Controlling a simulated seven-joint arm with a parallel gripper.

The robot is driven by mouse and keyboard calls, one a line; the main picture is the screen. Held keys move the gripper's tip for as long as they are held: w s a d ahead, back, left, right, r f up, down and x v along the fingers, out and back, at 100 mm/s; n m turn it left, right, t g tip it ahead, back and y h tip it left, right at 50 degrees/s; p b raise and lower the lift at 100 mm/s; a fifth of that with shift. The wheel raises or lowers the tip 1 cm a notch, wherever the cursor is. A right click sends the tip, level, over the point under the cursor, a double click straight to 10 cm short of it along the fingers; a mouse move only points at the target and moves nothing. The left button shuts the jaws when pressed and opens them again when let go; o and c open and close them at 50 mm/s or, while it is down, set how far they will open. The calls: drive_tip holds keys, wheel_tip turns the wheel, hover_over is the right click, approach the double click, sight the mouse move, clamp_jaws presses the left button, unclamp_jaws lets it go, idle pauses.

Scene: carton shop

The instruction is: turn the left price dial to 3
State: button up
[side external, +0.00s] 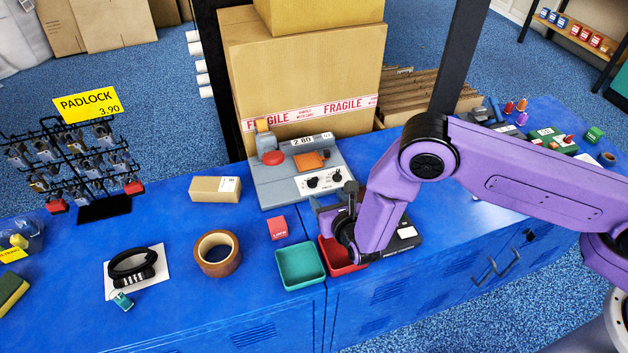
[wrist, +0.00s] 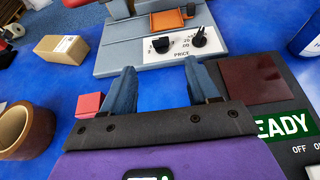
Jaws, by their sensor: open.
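The grey price machine (side external: 262,190) stands on the blue counter, with a white panel marked PRICE and two black dials. The left price dial (side external: 312,182) is left of the right dial (side external: 336,177). The left dial (wrist: 161,44) and right dial (wrist: 199,38) also show in the wrist view. The pointer settings are too small to read. A display (side external: 300,140) on the machine appears to read 2 80. My gripper (side external: 334,199) is open and empty in front of the panel. In the wrist view its fingers (wrist: 162,74) point towards the dials, apart from them, with blue counter between.
A red box (side external: 277,228), a teal tray (side external: 300,266) and a red tray (side external: 336,262) lie near my gripper. A dark device marked READY (wrist: 285,128) is at the right. A tape roll (side external: 217,253) and a small carton (side external: 215,189) stand left.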

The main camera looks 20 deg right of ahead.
sight(312, 179)
drive_tip(key=x, duration=1.1)
drive_tip(key=shift+w+f, duration=0.15)
drive_tip(key=shift+w, duration=0.2)
drive_tip(key=c, duration=1.1)
